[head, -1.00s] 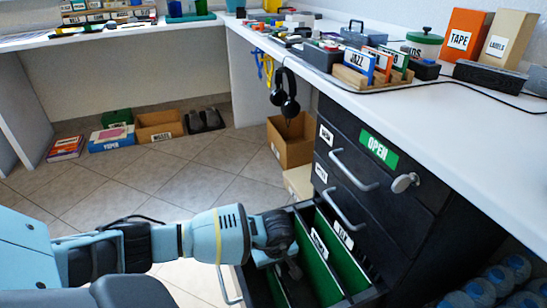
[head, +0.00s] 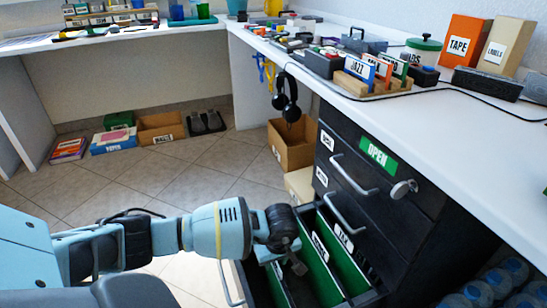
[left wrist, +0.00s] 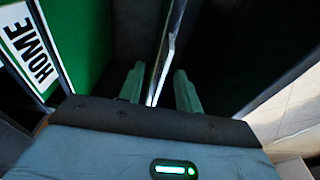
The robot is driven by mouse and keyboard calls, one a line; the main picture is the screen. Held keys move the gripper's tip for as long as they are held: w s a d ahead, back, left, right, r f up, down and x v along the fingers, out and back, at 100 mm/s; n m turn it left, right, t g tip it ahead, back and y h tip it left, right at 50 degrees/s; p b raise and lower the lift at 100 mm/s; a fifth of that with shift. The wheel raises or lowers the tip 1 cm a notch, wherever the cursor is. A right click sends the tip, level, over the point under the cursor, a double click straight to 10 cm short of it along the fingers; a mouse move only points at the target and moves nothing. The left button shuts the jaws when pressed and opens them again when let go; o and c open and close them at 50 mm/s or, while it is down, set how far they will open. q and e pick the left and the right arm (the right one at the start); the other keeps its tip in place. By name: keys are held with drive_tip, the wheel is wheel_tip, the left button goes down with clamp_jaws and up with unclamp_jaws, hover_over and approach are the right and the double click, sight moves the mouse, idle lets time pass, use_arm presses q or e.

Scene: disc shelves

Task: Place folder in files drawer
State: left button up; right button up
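The files drawer (head: 371,297) is pulled out low in the black cabinet and holds green folders with white tabs, one of them the HOME folder (head: 322,268). It also shows in the left wrist view (left wrist: 78,35). My left gripper (head: 290,266) points down into the drawer, left of the HOME folder. In the left wrist view its two fingers (left wrist: 160,90) stand apart, with a thin upright edge (left wrist: 163,55) between them, probably a folder seen edge-on. Small gaps show on both sides of that edge. My right gripper is out of view.
A cardboard box (head: 290,147) stands behind the cabinet.

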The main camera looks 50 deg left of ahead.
use_arm(q)
drive_tip(key=r, duration=0.2)
drive_tip(key=r+p, duration=0.1)
drive_tip(key=r, duration=0.2)
drive_tip(key=d+r+p, duration=0.1)
drive_tip(key=r, duration=0.1)
drive_tip(key=shift+s+r, duration=0.15)
drive_tip(key=shift+s, duration=0.05)
drive_tip(key=shift+r+p, duration=0.25)
drive_tip(key=shift+p, duration=0.05)
